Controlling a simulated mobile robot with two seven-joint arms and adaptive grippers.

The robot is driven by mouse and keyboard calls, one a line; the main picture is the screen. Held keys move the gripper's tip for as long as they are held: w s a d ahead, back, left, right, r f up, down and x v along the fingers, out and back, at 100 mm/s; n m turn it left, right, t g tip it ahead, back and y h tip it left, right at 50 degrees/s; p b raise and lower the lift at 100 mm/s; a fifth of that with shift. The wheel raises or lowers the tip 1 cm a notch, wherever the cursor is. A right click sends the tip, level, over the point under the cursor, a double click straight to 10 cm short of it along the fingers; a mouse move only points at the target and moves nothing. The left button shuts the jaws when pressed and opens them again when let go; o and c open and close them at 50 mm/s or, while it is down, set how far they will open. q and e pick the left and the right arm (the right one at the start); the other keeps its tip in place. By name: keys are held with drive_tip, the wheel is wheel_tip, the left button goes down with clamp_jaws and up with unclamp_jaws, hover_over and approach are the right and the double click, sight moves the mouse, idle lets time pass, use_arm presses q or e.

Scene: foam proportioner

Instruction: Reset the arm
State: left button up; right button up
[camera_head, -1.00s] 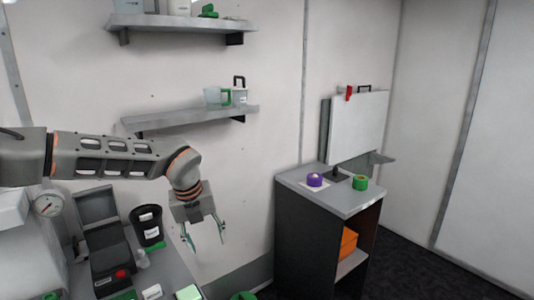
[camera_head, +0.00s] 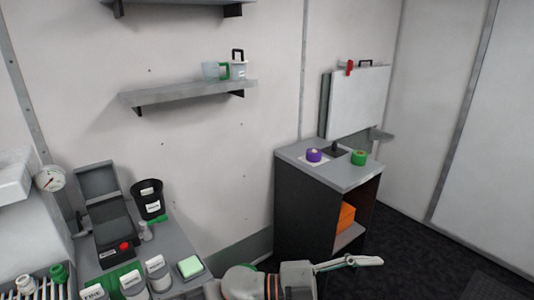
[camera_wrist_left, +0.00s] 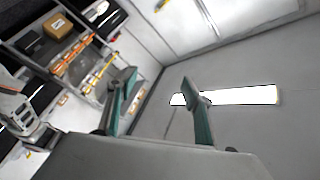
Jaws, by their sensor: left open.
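My left arm enters at the bottom centre of the head view, with only its last links showing. My left gripper (camera_head: 350,262) points right there, low in front of the grey cabinet, its fingers seen nearly edge-on. In the left wrist view the gripper (camera_wrist_left: 158,80) has its two green-grey fingers spread apart, with nothing between them. My right gripper is not in view.
A grey cabinet (camera_head: 340,172) bears a purple roll (camera_head: 314,155) and a green roll (camera_head: 359,157). At left, a bench holds a black cup (camera_head: 149,199), several white bottles and a green-topped block (camera_head: 190,266). A wall shelf (camera_head: 190,92) holds clear jugs. The right floor is open.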

use_arm(q)
drive_tip(key=w+a+f+n+t+y, duration=0.45)
drive_tip(key=a+f+n+t, duration=0.35)
drive_tip(key=a+n, duration=0.2)
drive_tip(key=w+a+f+n+t+y, duration=0.3)
drive_tip(key=a+f+n+t+y, duration=0.3)
drive_tip(key=a+n, duration=0.4)
drive_tip(key=s+a+f+n+g+y, duration=0.1)
drive_tip(key=s+a+f+n+y, duration=0.1)
drive_tip(key=s+a+f, duration=0.6)
drive_tip(key=s+a+f+n+g+y, duration=0.2)
drive_tip(key=s+a+f, duration=0.6)
drive_tip(key=a+f, duration=0.5)
drive_tip(key=f+n+y, duration=0.1)
drive_tip(key=y, duration=0.1)
drive_tip(key=shift+s+a+f+y, duration=0.15)
drive_tip(key=shift+a+f+y, duration=0.05)
drive_tip(key=shift+a+y, duration=0.2)
